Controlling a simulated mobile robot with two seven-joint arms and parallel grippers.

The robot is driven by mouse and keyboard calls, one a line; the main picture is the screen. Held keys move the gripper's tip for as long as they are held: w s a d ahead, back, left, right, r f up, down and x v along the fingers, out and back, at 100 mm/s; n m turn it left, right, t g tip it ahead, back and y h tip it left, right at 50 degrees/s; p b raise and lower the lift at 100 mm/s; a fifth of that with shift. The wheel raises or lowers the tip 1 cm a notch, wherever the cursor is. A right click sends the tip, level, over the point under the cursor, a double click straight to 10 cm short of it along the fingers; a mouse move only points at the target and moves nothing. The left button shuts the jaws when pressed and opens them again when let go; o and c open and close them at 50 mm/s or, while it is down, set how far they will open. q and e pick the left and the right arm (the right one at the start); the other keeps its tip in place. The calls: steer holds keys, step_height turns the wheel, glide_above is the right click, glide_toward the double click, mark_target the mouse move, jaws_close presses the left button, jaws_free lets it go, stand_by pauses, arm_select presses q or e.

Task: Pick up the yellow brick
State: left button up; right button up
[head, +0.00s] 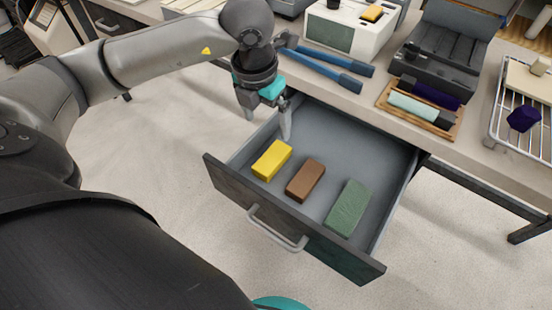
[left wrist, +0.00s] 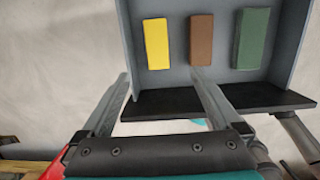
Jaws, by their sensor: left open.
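The yellow brick (head: 272,160) lies in the left part of an open grey drawer (head: 345,145), with a brown brick (head: 306,180) and a green brick (head: 347,208) to its right. My left gripper (head: 267,124) points down above the drawer's back left side, fingers apart and empty. It is above and behind the yellow brick, not touching it. In the left wrist view the yellow brick (left wrist: 157,44) lies beyond the spread fingertips (left wrist: 160,80), unobstructed. My right gripper is in neither view.
The drawer's dark front (head: 295,225) has a metal handle (head: 277,230). The worktop above holds blue-handled pliers (head: 325,68), a white device (head: 347,30), a wooden tray (head: 440,125) with rods, and a wire rack (head: 538,145). Open floor lies left of the drawer.

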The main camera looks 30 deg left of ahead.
arm_select(q)
steer(key=f, duration=0.1)
steer(key=b, duration=0.3)
glide_above(272, 157)
steer(key=s, duration=0.1)
steer(key=f, duration=0.8)
steer(key=shift+s+d+f, duration=0.2)
steer(key=shift+d+f, duration=0.1)
steer(key=shift+d, duration=0.1)
steer(key=shift+w+a+f+b, duration=0.15)
steer(key=shift+f+b, duration=0.2)
steer(key=shift+f, duration=0.55)
steer(key=shift+w+a+f+b, duration=0.15)
steer(key=shift+f+b, duration=0.2)
steer(key=shift+f, duration=0.5)
steer(key=shift+w+f+b, duration=0.15)
steer(key=shift+f+b, duration=0.15)
steer(key=shift+f, duration=0.4)
steer(key=shift+w+f+b, duration=0.1)
steer(key=shift+f+b, duration=0.15)
steer(key=shift+f, duration=0.4)
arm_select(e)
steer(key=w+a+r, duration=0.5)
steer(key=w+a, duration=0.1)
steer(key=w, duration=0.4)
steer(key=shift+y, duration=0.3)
arm_select(q)
jaws_close()
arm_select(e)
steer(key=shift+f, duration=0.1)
